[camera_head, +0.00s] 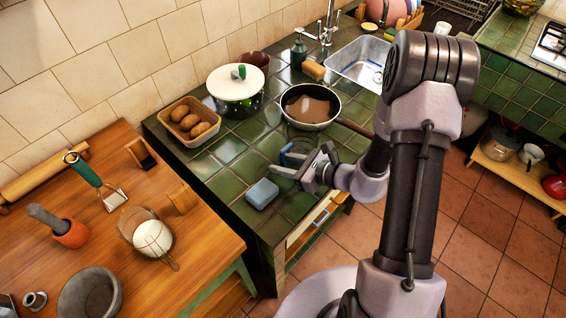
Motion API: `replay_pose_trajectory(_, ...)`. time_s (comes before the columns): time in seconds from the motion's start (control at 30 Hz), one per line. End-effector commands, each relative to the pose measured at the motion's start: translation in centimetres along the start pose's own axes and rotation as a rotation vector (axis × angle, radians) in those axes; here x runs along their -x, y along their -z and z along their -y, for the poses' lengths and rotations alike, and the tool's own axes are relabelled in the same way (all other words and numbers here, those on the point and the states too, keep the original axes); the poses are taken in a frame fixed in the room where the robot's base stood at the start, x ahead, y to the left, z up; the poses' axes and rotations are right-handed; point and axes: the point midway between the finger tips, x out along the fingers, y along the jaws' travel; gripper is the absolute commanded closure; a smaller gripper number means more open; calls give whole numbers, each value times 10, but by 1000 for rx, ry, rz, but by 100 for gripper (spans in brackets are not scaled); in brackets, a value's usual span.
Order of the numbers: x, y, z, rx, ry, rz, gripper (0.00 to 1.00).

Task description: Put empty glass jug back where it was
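My gripper (286,163) is low over the front part of the green tiled counter (228,150), its fingers pointing left. A blue bit shows beside the far finger. Faint clear outlines, perhaps of the empty glass jug, show just beyond the fingers, in front of the pan; I cannot make out their shape or whether the fingers touch them. A gap seems to show between the fingers, but whether they hold clear glass cannot be told. Another clear glass vessel (150,237) with white contents stands on the wooden table at left.
A sink (358,65) lies behind.

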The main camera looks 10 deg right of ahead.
Motion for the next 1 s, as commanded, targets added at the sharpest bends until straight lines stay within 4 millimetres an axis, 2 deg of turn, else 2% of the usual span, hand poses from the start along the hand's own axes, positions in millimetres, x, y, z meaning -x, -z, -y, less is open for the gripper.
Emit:
replay_pose_trajectory(0.33, 5, -5, 1, 0, 1, 0, 66)
replay_pose_trajectory(0.8, 104, -5, 2, -1, 4, 0, 66)
replay_pose_trajectory(0.93, 118, -5, 0, 0, 1, 0, 66)
replay_pose_trajectory(1.0, 121, -13, -4, 36, -25, -4, 66)
